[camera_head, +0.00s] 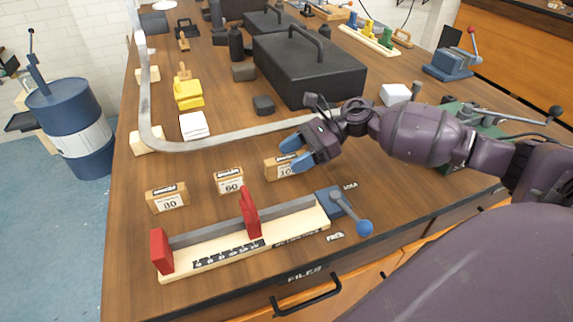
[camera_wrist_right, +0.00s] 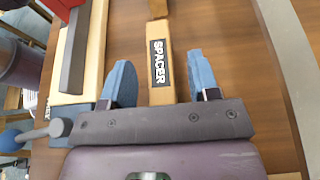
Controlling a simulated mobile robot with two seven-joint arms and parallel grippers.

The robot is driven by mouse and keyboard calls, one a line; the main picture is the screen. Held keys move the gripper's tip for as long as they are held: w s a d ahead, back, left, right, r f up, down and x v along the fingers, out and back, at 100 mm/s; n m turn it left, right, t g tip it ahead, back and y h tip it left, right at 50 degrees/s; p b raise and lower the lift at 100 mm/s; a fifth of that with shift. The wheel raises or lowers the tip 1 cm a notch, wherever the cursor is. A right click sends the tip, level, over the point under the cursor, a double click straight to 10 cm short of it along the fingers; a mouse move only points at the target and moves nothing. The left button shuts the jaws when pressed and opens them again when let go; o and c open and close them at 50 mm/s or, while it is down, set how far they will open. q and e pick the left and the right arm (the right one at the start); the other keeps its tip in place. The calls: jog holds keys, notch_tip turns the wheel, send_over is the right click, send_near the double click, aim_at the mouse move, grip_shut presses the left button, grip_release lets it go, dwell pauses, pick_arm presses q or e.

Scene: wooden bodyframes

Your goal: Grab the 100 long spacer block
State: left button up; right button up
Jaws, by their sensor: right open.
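The 100 spacer block (camera_head: 271,170) is a wooden block with a dark label and number plate, partly hidden behind my right gripper in the head view. My right gripper (camera_head: 288,151) has blue fingers and is open at this block. In the right wrist view a wooden block with a "SPACER" label (camera_wrist_right: 161,92) lies between the open fingers (camera_wrist_right: 160,62), with a gap on both sides. I see no grip on it. My left gripper is not in view.
The 60 block (camera_head: 229,187) and 80 block (camera_head: 167,203) stand to the left. A clamp fixture (camera_head: 213,255) with red stops and a blue lever (camera_head: 345,208) lies in front. A grey curved rail (camera_head: 220,140) and black toolbox (camera_head: 310,72) are behind.

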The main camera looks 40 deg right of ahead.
jog(key=shift+w+a+f, duration=0.1)
jog(key=shift+a, duration=0.1)
jog(key=shift+c, duration=0.4)
jog(key=c, duration=0.9)
jog(key=shift+c, duration=0.2)
